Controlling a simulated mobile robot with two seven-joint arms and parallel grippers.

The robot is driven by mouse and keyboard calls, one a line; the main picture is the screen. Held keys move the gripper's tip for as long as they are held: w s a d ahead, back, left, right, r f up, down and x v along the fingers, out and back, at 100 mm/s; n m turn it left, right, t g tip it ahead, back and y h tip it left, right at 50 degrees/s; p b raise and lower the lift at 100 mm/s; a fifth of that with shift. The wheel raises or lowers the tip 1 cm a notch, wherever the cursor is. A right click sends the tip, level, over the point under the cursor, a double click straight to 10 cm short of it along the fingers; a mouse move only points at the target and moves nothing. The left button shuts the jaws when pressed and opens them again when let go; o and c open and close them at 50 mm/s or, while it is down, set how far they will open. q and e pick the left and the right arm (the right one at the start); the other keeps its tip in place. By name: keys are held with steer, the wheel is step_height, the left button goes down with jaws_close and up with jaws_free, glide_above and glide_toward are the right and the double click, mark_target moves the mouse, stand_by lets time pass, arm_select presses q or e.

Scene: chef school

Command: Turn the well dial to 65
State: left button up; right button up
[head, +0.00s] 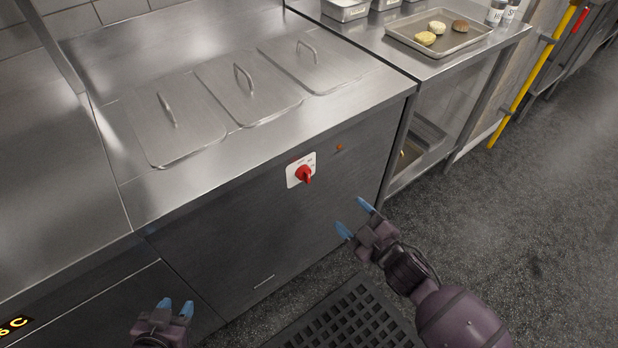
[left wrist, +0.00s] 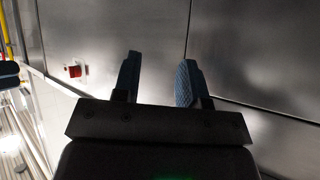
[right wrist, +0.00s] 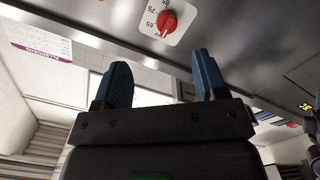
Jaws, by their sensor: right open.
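The well dial is a red knob (head: 304,174) on a white plate (head: 293,181) on the steel front panel below the three lidded wells. In the right wrist view the red knob (right wrist: 167,23) shows larger, with marks including 65 and 75 on its plate. The knob also shows small in the left wrist view (left wrist: 73,71). My right gripper (head: 355,217) is open and empty, below and to the right of the dial, apart from it. My left gripper (head: 175,307) is open and empty, low at the left in front of the panel.
Three steel lids (head: 250,92) with handles lie on the counter above the panel. A small orange light (head: 340,147) sits right of the dial. A tray (head: 397,34) with patties stands on the side table. A black floor mat (head: 345,322) lies below.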

mark_target(309, 178)
steer(key=w+a+n, duration=0.1)
steer(key=w+a, duration=0.2)
steer(key=w+a+n+y+b, duration=0.1)
steer(key=w+a, duration=0.2)
steer(key=w, duration=0.1)
steer(key=w+a+r+n+g+y, duration=0.1)
steer(key=w+a, duration=0.2)
steer(key=shift+w+a, duration=0.15)
steer(key=shift+a, duration=0.15)
steer(key=shift+c, duration=0.6)
steer(key=c, duration=0.8)
